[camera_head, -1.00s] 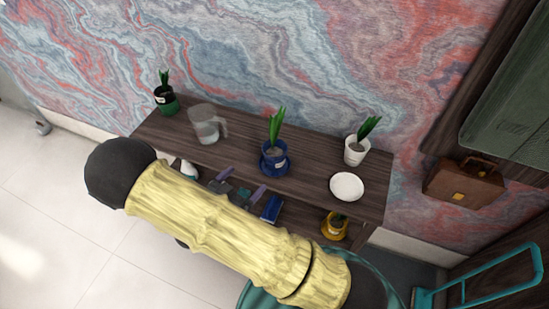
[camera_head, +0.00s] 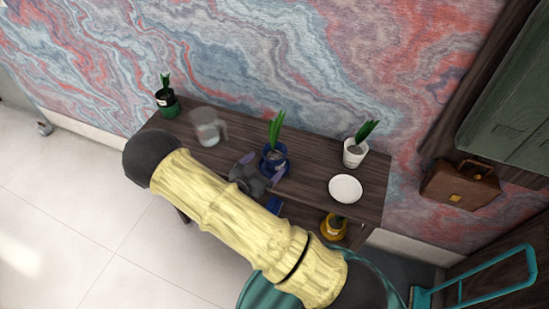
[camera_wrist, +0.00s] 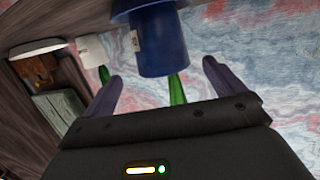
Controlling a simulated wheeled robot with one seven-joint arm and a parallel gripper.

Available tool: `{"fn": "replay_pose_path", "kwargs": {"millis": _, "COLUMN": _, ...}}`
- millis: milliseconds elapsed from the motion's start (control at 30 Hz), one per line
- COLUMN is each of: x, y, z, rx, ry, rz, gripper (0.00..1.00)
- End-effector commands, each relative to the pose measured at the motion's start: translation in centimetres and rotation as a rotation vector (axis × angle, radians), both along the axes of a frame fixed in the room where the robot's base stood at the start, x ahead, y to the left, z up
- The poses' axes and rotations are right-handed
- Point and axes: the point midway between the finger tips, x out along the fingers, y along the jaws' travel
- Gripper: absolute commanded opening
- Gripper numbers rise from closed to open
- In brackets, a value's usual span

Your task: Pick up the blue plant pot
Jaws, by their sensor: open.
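The blue plant pot (camera_head: 269,166) stands upright on the dark wooden desk, near its middle, with a green plant in it. In the wrist view the pot (camera_wrist: 162,48) appears upside down, with a label on its side and its base at the top edge. My gripper (camera_head: 263,168) is open at the pot's front. In the wrist view its two purple fingers (camera_wrist: 161,74) point toward the pot, one to each side, with gaps visible. Whether the pot is fully between the fingers is unclear.
On the desk (camera_head: 310,184) are a green pot (camera_head: 168,106), a clear pitcher (camera_head: 207,130), a white pot (camera_head: 353,156) and a white plate (camera_head: 345,189). A yellow pot (camera_head: 333,230) sits on the lower shelf. The marbled wall (camera_head: 300,70) is behind.

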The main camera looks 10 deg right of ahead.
Motion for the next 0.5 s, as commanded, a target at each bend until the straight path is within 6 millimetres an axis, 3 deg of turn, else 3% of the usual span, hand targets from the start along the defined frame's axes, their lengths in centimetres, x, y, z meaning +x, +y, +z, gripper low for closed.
{"fn": "replay_pose_path", "kwargs": {"millis": 133, "x": 1.21, "y": -1.25, "z": -0.27, "rx": 0.0, "ry": 0.0, "rz": 0.0, "gripper": 0.95}}
{"fn": "replay_pose_path", "kwargs": {"millis": 500, "x": 1.46, "y": -1.47, "z": -0.42, "rx": 0.0, "ry": 0.0, "rz": 0.001, "gripper": 0.95}}
